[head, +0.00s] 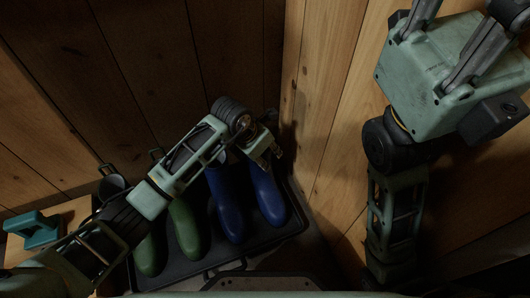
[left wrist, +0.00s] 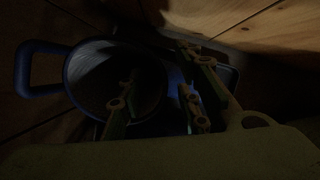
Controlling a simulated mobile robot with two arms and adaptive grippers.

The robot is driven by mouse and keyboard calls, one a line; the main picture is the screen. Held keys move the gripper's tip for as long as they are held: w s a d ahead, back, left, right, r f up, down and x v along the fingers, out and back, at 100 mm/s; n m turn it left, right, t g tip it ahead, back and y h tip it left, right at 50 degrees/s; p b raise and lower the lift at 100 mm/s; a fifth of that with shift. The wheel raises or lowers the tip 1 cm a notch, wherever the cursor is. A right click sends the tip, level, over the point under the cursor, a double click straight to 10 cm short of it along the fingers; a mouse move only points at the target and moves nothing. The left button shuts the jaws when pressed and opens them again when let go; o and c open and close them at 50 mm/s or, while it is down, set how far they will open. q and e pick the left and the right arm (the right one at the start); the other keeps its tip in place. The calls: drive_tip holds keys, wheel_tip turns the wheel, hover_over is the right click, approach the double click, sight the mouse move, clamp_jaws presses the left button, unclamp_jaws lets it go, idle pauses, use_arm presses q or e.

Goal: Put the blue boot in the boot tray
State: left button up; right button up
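Two blue boots, a left one (head: 226,207) and a right one (head: 267,195), stand in the dark boot tray (head: 292,228), toe toward me. My left gripper (head: 270,155) is over the top of the right blue boot. In the dim left wrist view, a boot's round opening (left wrist: 100,75) with a blue pull loop shows. One finger of the left gripper (left wrist: 160,100) is over or inside the opening and the other is outside its rim, with a gap between them. My right gripper (head: 465,25) is raised at the upper right, its fingers apart and empty.
Two green boots (head: 185,230) stand in the tray left of the blue ones, partly hidden by my left arm. A teal object (head: 38,230) sits on a small wooden surface at the left. Wooden plank walls rise close behind and right of the tray.

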use_arm(q)
drive_tip(key=v, duration=1.2)
